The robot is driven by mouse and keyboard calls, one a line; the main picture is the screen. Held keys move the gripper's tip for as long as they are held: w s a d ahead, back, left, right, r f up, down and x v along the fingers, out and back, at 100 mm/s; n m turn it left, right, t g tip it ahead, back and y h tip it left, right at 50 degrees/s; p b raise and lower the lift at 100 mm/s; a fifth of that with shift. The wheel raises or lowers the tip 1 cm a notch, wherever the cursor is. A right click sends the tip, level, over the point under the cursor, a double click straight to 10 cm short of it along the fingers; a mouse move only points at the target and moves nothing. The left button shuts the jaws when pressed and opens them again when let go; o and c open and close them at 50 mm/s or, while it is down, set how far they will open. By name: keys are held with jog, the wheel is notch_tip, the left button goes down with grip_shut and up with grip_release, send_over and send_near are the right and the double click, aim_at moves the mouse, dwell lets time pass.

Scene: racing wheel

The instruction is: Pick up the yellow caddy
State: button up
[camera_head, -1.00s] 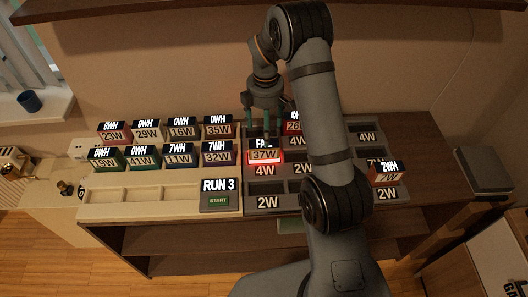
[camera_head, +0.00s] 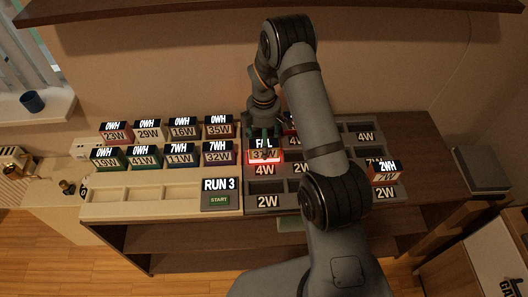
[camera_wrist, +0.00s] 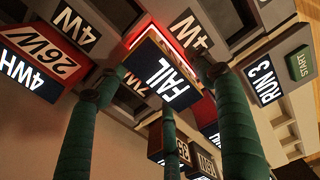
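No caddy shows clearly as yellow under this dim, warm light. A block marked FAIL and 37W (camera_head: 264,153) stands in a red-lit slot of the dark right-hand rack (camera_head: 256,188). In the wrist view the FAIL block (camera_wrist: 166,66) has a dark display face, and its side colour is hard to tell. My gripper (camera_head: 264,133), with green fingers, is just above and behind this block. In the wrist view its fingers (camera_wrist: 155,90) are spread wide around the block's sides. They are open and hold nothing; whether any finger touches the block cannot be told.
Several labelled blocks (camera_head: 179,154) fill two rows of the pale left rack (camera_head: 95,211). A RUN 3 START panel (camera_head: 219,195) sits at front centre.

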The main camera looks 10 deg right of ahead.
jog(key=c, duration=1.4)
jog(key=shift+r, duration=0.1)
jog(key=shift+c, duration=0.3)
